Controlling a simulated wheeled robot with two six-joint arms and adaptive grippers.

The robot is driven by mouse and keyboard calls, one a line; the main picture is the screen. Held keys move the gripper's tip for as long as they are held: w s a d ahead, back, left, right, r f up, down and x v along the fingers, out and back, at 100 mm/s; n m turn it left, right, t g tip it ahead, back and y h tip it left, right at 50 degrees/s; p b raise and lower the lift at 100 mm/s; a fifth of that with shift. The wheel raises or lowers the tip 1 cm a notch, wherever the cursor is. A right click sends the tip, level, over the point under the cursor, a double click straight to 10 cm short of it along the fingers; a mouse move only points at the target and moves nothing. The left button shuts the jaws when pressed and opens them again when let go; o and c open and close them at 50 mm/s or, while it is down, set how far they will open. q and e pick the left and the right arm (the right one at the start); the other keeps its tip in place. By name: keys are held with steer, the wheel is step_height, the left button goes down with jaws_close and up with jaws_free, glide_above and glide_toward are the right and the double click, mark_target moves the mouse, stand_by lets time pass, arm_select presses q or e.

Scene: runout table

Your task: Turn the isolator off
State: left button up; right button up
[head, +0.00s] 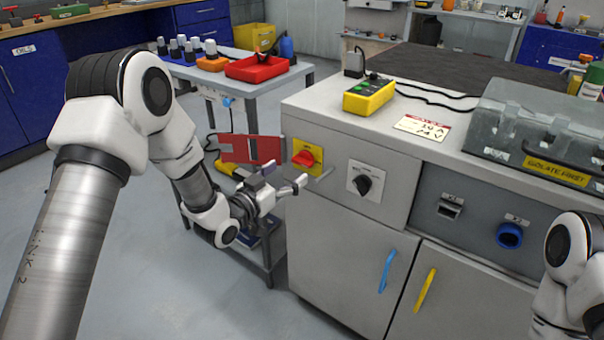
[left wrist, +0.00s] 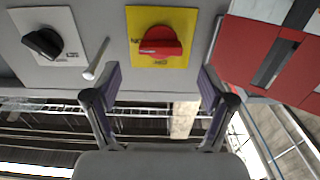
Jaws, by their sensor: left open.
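The isolator is a red rotary knob (head: 304,158) on a yellow plate (head: 315,146) on the grey cabinet's front, near its left corner. In the left wrist view the red knob (left wrist: 160,42) lies roughly crosswise on its plate, between lettering that is partly covered. My left gripper (head: 283,181) is open and empty, just in front of and below the knob. In the left wrist view its fingers (left wrist: 160,83) stand apart, one to each side of the knob's position, not touching it. My right arm shows at the right edge; its gripper is out of view.
A black knob (head: 364,182) on a white plate sits right of the isolator. A red slotted panel (head: 252,149) stands out left of it. A thin pale rod (left wrist: 96,59) is close to one finger. A side table (head: 247,91) stands behind my left arm.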

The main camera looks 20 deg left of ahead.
mark_target(300, 163)
arm_select(q)
steer(key=x, duration=0.5)
steer(key=shift+s, duration=0.1)
steer(key=c, duration=1.2)
